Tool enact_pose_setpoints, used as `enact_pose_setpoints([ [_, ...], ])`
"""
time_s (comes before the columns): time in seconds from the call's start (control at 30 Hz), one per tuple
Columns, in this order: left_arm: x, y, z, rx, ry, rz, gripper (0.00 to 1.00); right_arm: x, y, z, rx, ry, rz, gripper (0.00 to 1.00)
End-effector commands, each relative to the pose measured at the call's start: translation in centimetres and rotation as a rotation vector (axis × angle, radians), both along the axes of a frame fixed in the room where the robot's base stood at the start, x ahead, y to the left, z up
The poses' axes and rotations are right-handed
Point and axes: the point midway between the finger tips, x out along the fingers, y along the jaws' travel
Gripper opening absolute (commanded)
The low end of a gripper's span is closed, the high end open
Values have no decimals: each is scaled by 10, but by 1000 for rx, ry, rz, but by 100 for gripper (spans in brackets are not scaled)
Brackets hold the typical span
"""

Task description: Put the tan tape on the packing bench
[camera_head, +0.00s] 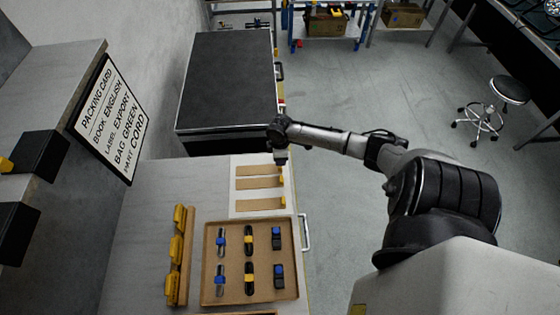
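I cannot single out a tan tape for sure. Tan strips (259,183) lie in a row on a white panel on the grey bench top (150,215); small yellow pieces sit at the right ends of some. I cannot tell whether this bench is the packing bench. My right arm comes in from the right, and its gripper (281,158) points down at the panel's upper right corner, close to the top strip. Its fingers are too small to show whether they are open or hold something. My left gripper is not in view.
A brown tray (211,288) holds several blue-, yellow- and black-marked items. A wooden rack with yellow pieces (178,248) stands left of it. A sign (108,118) lists packing words. A dark-topped cabinet (230,80) stands beyond. A stool (509,89) is at right; floor between is clear.

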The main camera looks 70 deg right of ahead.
Motion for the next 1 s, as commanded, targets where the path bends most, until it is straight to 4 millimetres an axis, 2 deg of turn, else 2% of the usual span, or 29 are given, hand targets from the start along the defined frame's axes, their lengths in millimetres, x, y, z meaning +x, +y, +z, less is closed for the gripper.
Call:
enact_pose_setpoints([
  [0.1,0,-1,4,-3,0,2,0,0,0,22,-2,-1,1,46],
  [0.3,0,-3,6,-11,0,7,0,0,0,44,0,-1,-1,46],
  [0.37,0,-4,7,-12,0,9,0,0,1,48,0,-1,0,46],
  [0.47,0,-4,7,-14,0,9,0,-6,18,43,6,3,13,46],
  [0.57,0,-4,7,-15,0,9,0,-23,65,26,12,1,39,46],
  [0.63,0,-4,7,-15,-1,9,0,-41,114,14,20,-16,55,46],
  [0.73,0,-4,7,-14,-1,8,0,-69,184,12,30,-64,44,46],
  [0.8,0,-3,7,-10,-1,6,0,-87,224,21,38,-110,13,46],
  [0.9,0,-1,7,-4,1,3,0,-108,268,42,51,-175,-56,46],
  [1.0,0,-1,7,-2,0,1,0,-122,294,66,60,-234,-137,46],
])
